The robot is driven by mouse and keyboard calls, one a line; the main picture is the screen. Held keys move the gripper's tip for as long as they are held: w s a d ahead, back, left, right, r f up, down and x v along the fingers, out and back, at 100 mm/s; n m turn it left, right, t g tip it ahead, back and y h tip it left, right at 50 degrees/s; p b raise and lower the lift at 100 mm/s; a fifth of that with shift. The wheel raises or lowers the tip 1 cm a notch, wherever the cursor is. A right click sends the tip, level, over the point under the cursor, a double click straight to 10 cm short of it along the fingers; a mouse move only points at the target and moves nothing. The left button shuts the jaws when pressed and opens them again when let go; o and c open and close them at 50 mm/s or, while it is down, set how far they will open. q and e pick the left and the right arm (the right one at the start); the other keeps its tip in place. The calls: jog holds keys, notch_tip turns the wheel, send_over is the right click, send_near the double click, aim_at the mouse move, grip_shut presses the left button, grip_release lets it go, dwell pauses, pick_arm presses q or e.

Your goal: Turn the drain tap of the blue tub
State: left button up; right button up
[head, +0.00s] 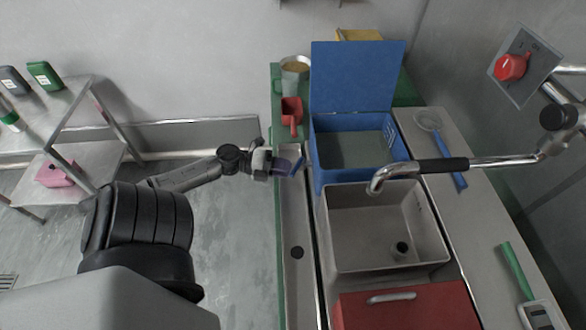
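The blue tub (318,174) stands on the counter behind the sink, with its blue lid (357,78) raised upright at the back. Grey contents fill its inside. A small blue piece (298,164), which looks like the drain tap, sticks out at the tub's left side near its front. My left gripper (286,166) reaches in from the left, and its fingertips are at or right beside this blue piece. Whether the fingers touch or grip it is too small to tell. My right gripper is out of view.
A grey sink (375,230) lies in front of the tub, with a chrome faucet (430,168) above it. A red scoop (291,114) and a tan-filled pot (295,70) stand left of the tub. A red box (408,308) is at the front. A shelf (55,118) stands left.

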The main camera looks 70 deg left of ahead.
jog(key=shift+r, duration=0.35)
pick_arm(q)
jog(key=v, duration=1)
jog(key=shift+s+p, duration=0.15)
jog(key=shift+p, duration=0.15)
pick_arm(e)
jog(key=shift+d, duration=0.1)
pick_arm(q)
jog(key=shift+a, duration=0.1)
